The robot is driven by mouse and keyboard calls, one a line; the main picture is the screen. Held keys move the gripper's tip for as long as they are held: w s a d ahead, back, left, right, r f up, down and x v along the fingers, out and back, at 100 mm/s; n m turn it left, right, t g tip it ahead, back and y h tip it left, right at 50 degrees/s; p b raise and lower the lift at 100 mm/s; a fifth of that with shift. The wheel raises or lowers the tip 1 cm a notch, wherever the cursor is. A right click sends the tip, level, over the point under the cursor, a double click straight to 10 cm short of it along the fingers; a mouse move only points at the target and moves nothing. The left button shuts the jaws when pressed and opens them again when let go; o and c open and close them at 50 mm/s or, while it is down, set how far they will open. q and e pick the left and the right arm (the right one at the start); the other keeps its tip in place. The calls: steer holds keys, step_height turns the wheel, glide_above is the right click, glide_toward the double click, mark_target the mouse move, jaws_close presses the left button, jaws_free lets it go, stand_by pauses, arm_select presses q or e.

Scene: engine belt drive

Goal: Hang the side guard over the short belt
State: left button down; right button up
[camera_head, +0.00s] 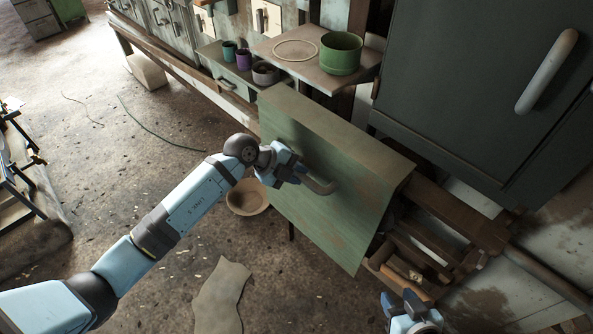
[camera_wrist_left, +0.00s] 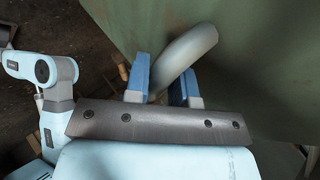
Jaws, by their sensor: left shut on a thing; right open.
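The side guard (camera_head: 335,217) is a large green panel with a bent top flange, tilted in the middle of the head view. A curved grey handle stands out from its face. My left gripper (camera_head: 296,174) is shut on that handle. The left wrist view shows the handle (camera_wrist_left: 183,58) between the blue fingers (camera_wrist_left: 162,80), with the green panel behind. My right gripper (camera_head: 407,303) is open and empty at the bottom right of the head view, below the guard and apart from it. The short belt cannot be made out; the guard covers what lies behind it.
A shelf (camera_head: 262,50) behind the guard holds a green pot (camera_head: 341,53) and a thin ring (camera_head: 296,50). A dark cabinet (camera_head: 470,90) stands at right. A wooden frame (camera_head: 425,245) shows at the guard's right. A bowl (camera_head: 247,198) and a sheet (camera_head: 221,297) lie on the floor.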

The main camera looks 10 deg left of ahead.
arm_select(q)
steer(key=shift+f, duration=0.3)
arm_select(e)
steer(key=shift+f, duration=0.1)
stand_by(0.3)
arm_select(q)
steer(key=c, duration=0.9)
jaws_free()
steer(key=shift+s+f, duration=0.1)
steer(key=shift+f, duration=0.15)
steer(key=p+v, duration=0.1)
steer(key=v, duration=1.3)
steer(key=s+a+p, duration=0.1)
steer(key=s+a, duration=0.1)
steer(key=s+a+p, duration=0.1)
steer(key=s+a, duration=0.1)
steer(key=s, duration=0.1)
steer(key=s+a+p, duration=0.2)
steer(key=shift+s+r, duration=0.15)
steer(key=shift+s, duration=0.25)
arm_select(e)
steer(key=r, duration=0.2)
steer(key=shift+s+d+r+g, duration=0.15)
steer(key=shift+d+r+g, duration=0.05)
steer(key=shift+r+g, duration=0.1)
